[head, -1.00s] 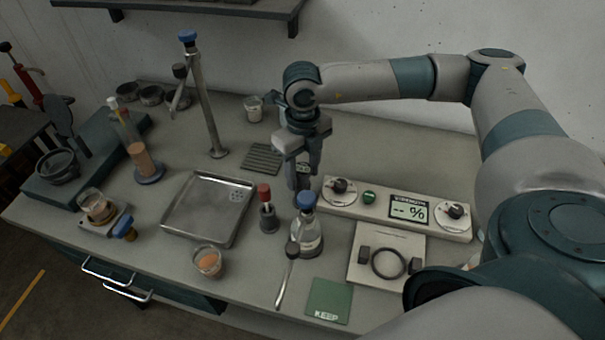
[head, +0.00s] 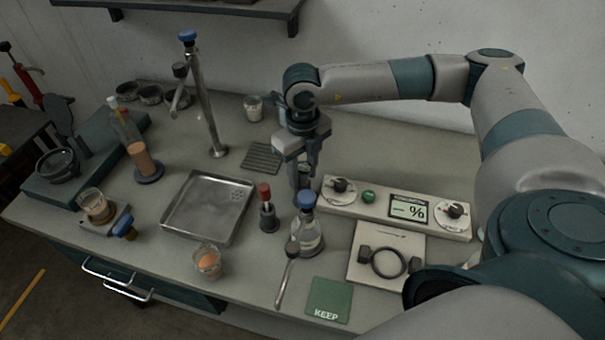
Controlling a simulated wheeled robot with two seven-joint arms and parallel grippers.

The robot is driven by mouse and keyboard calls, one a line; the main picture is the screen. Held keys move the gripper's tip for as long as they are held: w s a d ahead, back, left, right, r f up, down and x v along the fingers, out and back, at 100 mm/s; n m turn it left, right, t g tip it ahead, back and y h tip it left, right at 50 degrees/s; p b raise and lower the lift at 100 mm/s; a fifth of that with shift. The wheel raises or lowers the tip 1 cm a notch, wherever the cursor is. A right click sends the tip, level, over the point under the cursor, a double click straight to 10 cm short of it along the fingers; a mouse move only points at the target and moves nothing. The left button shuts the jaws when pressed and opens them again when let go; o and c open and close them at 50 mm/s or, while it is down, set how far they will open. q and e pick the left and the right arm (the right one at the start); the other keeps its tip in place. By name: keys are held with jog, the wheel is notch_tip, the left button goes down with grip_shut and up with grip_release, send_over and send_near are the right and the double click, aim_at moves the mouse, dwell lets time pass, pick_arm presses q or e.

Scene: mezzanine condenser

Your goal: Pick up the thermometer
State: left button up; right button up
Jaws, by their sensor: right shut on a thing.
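My right gripper (head: 301,182) points down just behind the blue-capped flask (head: 307,228), at the left end of the control panel. Its fingers are close together, shut on a small dark thing that shows only in part between and behind them. I take this thing to be the thermometer, but its shape is mostly hidden by the fingers and the flask. I cannot tell whether it touches the bench. My left gripper is out of view.
A red-topped bottle (head: 267,208) stands close left of the flask, and a metal tray (head: 207,207) lies further left. The control panel (head: 375,204) is right of the gripper. A metal stand (head: 207,110) rises behind left.

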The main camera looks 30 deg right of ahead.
notch_tip(320, 180, up, 9)
jog(key=b, duration=0.3)
jog(key=shift+r+b, duration=0.1)
jog(key=shift+b, duration=0.25)
jog(key=shift+r, duration=0.4)
jog(key=shift+f, duration=0.1)
